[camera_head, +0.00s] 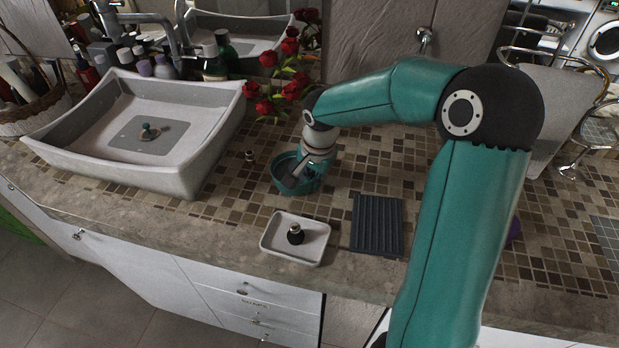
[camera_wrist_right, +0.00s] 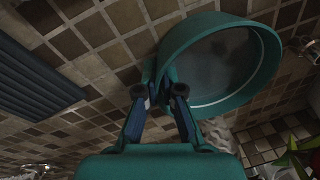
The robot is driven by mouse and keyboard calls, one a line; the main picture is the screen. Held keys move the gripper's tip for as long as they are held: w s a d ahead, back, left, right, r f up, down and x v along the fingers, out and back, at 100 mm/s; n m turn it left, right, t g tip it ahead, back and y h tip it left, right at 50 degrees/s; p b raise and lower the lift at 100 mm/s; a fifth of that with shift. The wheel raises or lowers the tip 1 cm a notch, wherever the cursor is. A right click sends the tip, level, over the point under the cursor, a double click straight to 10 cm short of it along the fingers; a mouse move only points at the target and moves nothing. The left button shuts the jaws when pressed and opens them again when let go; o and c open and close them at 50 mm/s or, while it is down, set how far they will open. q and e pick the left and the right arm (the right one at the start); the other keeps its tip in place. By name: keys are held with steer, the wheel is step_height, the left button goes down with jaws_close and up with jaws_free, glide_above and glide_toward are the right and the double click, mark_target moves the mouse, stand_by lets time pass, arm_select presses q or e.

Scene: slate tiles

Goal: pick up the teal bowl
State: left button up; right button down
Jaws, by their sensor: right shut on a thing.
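The teal bowl (camera_head: 283,178) is at the tiled counter's middle, behind the white tray, in the head view. My right gripper (camera_head: 292,170) reaches down to it from above. In the right wrist view the bowl (camera_wrist_right: 262,66) fills the upper right, its inside looking empty. My right gripper's fingers (camera_wrist_right: 160,92) are shut on the bowl's near wall, at its rim. I cannot tell whether the bowl touches the counter. My left gripper is not in view.
A white tray (camera_head: 275,250) with a small dark bottle (camera_head: 295,233) stands in front of the bowl. A dark ribbed mat (camera_head: 377,226) lies to the right. A grey sink (camera_head: 75,152) is at left, red flowers (camera_head: 262,105) behind. A small bottle (camera_head: 249,156) stands left of the bowl.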

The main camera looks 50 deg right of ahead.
step_height(320, 180, up, 20)
steer(key=p, duration=0.1)
steer(key=shift+f, duration=0.15)
stand_by(0.6)
